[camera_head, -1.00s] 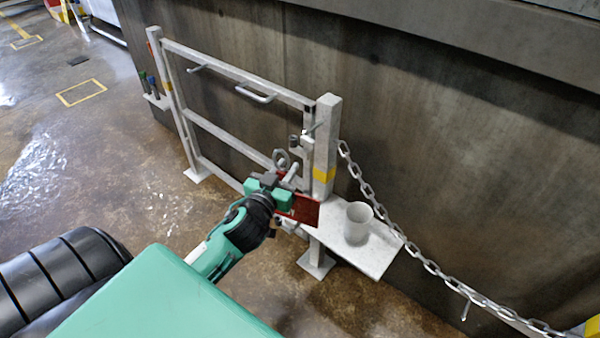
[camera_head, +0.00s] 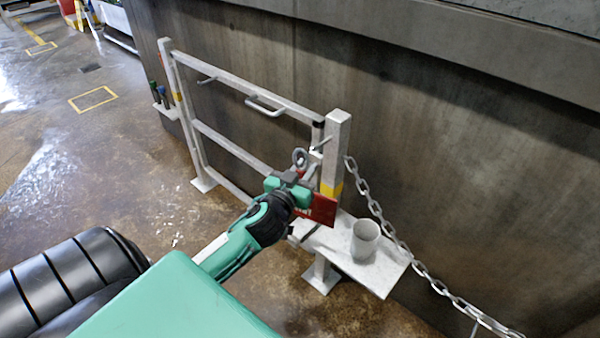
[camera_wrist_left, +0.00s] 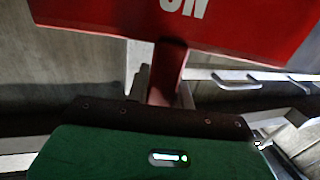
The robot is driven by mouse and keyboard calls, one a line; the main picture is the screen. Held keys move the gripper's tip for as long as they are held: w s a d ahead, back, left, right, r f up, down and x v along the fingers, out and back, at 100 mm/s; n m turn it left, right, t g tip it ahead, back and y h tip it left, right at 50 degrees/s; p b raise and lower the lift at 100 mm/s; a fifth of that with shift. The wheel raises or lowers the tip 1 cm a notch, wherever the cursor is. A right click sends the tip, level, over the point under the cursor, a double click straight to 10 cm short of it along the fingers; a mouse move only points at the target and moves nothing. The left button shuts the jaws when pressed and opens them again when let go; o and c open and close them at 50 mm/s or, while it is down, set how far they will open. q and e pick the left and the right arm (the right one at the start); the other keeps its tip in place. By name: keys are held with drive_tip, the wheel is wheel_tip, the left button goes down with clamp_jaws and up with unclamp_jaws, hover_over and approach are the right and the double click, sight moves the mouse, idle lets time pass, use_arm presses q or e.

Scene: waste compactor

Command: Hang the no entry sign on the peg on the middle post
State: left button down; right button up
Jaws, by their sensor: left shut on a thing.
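My left gripper (camera_head: 290,183) is shut on the red no entry sign (camera_head: 321,209), in front of the middle post (camera_head: 333,165). In the left wrist view the red sign (camera_wrist_left: 215,25) with part of its white lettering fills the top, above the green gripper body. A grey ring (camera_head: 300,158) stands up above the gripper and appears to belong to the sign. The thin peg (camera_head: 320,143) sticks out from the middle post, a little above and right of the ring. The ring looks apart from the peg; their depth is hard to judge. My right gripper is out of view.
A white shelf (camera_head: 380,278) by the post carries a white cup (camera_head: 364,241). A chain (camera_head: 398,240) hangs from the post towards the lower right. A white gate (camera_head: 235,84) with a handle (camera_head: 265,106) stands left of the post, before a concrete wall (camera_head: 460,150).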

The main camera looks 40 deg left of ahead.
sight(326, 154)
use_arm(q)
drive_tip(key=shift+w+d+f+b, duration=0.1)
drive_tip(key=shift+w+d+b, duration=0.1)
drive_tip(key=shift+w, duration=1)
drive_tip(key=shift+w+d+f+b, duration=0.1)
drive_tip(key=shift+w+b, duration=0.05)
drive_tip(key=shift+w, duration=1)
drive_tip(key=shift+w+f, duration=0.15)
drive_tip(key=shift+w, duration=0.3)
drive_tip(key=shift+w+f, duration=0.25)
drive_tip(key=shift+w, duration=0.1)
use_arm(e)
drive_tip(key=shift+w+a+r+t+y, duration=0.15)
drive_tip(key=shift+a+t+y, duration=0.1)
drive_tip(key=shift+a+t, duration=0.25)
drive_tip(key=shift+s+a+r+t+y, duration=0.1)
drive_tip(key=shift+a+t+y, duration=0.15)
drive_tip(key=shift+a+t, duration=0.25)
use_arm(q)
drive_tip(key=shift+f+b, duration=0.15)
drive_tip(key=shift+b, duration=0.15)
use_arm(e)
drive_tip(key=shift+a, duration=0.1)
use_arm(q)
drive_tip(key=c, duration=1.1)
unclamp_jaws()
drive_tip(key=shift+a, duration=0.1)
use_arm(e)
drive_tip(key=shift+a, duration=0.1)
